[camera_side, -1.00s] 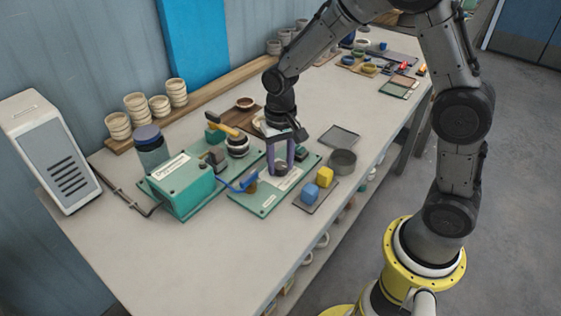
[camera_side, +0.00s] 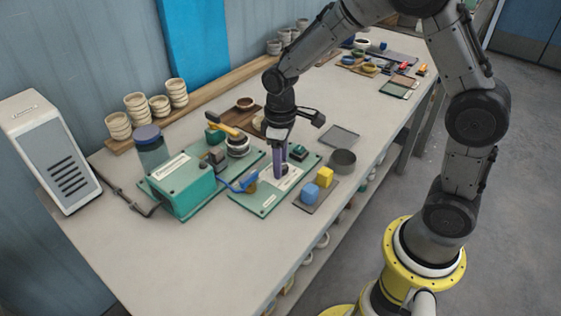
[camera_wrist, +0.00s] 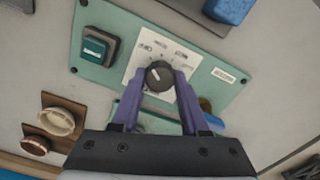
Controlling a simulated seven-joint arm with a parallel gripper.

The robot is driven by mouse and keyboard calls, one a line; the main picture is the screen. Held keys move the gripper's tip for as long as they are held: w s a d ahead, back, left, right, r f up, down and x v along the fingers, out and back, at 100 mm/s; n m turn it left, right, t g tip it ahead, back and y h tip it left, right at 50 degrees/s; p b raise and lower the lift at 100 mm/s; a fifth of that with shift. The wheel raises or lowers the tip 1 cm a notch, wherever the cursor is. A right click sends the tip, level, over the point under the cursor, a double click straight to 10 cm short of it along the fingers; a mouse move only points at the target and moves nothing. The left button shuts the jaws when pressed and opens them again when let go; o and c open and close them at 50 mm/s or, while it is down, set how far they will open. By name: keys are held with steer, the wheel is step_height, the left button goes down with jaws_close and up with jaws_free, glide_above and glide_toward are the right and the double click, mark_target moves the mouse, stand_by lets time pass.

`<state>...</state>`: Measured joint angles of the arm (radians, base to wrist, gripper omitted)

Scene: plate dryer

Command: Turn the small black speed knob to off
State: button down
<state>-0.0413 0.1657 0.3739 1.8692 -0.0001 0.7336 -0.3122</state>
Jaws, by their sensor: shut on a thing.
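The small black knob (camera_wrist: 160,75) sits on a pale dial plate (camera_wrist: 143,52) on the green panel (camera_wrist: 112,73). A white mark on the knob's top slants toward the upper left in the wrist view; the small printing around it is too small to read. My gripper (camera_wrist: 158,80) is shut on the knob, one purple finger on each side. In the side view my gripper (camera_side: 280,172) points straight down at the panel and its fingers hide most of the knob.
A dark green square button (camera_wrist: 98,46) is beside the dial plate. A blue-handled lever (camera_side: 248,182) is left of my fingers. A blue block (camera_side: 310,194) and a yellow block (camera_side: 324,177) lie on a dark mat at right. The front of the table is clear.

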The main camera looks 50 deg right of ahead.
steer(key=shift+r+n, duration=0.1)
steer(key=shift+n, duration=0.5)
steer(key=shift+c, duration=2)
jaws_free()
step_height(320, 180, up, 14)
